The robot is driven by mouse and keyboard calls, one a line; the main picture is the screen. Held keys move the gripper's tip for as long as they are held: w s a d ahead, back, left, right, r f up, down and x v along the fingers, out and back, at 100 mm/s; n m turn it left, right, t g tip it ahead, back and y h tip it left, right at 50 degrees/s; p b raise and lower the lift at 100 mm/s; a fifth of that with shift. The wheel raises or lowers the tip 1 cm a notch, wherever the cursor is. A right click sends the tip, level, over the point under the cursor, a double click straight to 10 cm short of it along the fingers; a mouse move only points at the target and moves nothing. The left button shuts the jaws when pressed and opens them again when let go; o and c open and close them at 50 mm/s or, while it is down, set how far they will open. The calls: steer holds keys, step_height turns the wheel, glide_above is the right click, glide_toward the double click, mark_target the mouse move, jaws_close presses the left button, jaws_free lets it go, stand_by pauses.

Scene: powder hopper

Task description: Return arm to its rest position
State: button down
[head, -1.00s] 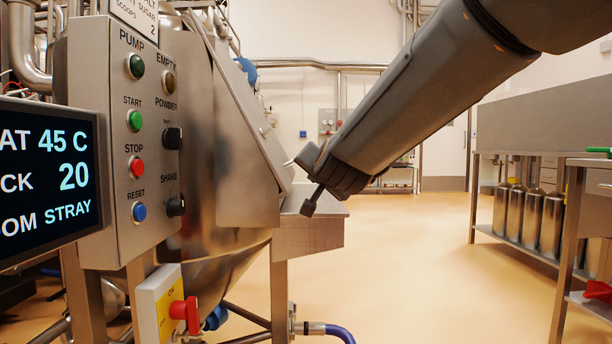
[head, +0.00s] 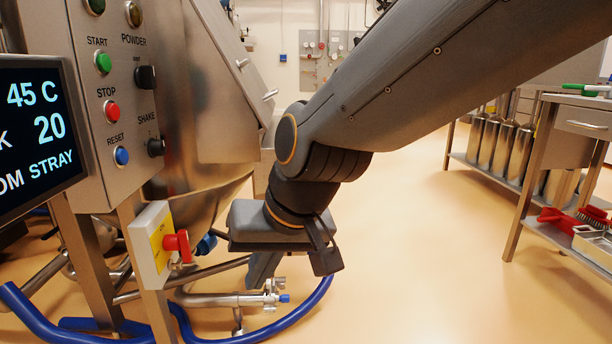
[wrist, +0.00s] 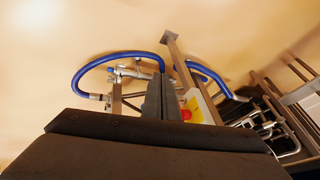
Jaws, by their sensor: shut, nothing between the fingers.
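My arm comes in from the upper right of the head view and bends down at the wrist in front of the steel hopper (head: 205,180). My gripper (head: 262,278) points down, beside the hopper's lower part and above the pipe with the blue hose. In the wrist view, my gripper's fingers (wrist: 160,84) are together with nothing held between them, over the floor. The fingertips are partly hidden behind the wrist parts in the head view.
The control panel (head: 88,150) with buttons and a screen (head: 35,125) stands at left. A red switch on a yellow-white box (head: 150,245) is close to my gripper's left. A blue hose (head: 300,310) runs below. Steel shelves with canisters (head: 490,145) stand at right. Open floor (head: 420,270) lies between.

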steer(key=s+d+f+n+g+h+p, duration=0.1)
steer(key=s+d+f+g, duration=0.15)
steer(key=s, duration=0.35)
steer(key=s+d+f+n+g+h+p, duration=0.1)
steer(key=s+d+n+h, duration=0.1)
steer(key=s+d, duration=0.35)
steer(key=d+r+m+p, duration=0.2)
steer(key=d+r+p, duration=0.4)
steer(key=r+p, duration=0.3)
steer(key=d+r+m+h+p, duration=0.1)
steer(key=d+r+m+p, duration=0.1)
steer(key=d+r+p, duration=0.4)
steer(key=s+d+r+m+p, duration=0.1)
steer(key=d+r+p, duration=0.5)
steer(key=r+p, duration=0.7)
steer(key=m+p, duration=0.1)
steer(key=p, duration=0.8)
steer(key=shift+d+r+m, duration=0.3)
steer(key=shift+d+m, duration=0.05)
steer(key=shift+m, duration=0.05)
steer(key=shift+s, duration=0.1)
